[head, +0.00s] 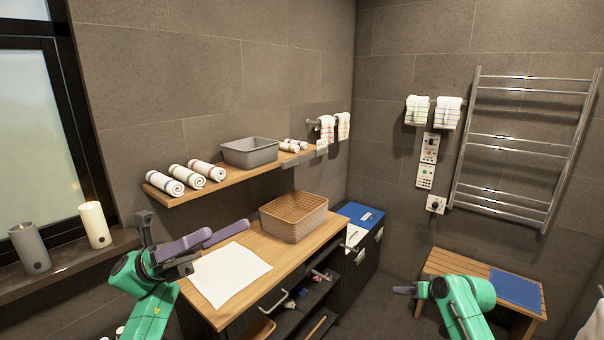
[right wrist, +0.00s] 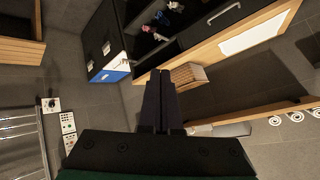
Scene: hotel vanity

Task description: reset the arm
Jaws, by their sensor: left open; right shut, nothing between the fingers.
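My left gripper (head: 240,230) is a purple-fingered hand on a green arm. It is open and empty, raised in front of the wooden vanity counter (head: 300,252), near a white cloth (head: 229,279) in the head view. My right gripper (head: 397,290) is on the green arm at the lower right, left of the slatted wooden bench. It is shut with nothing in it. In the right wrist view its two dark fingers (right wrist: 159,98) lie side by side, pointing up the picture.
A wicker basket (head: 296,222) stands on the counter. A wall shelf (head: 165,201) holds rolled towels and a grey bin (head: 250,153). Candles (head: 95,225) stand on the left sill. The bench (head: 450,262) carries a blue cloth (head: 517,290). Dark floor lies between cabinet and bench.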

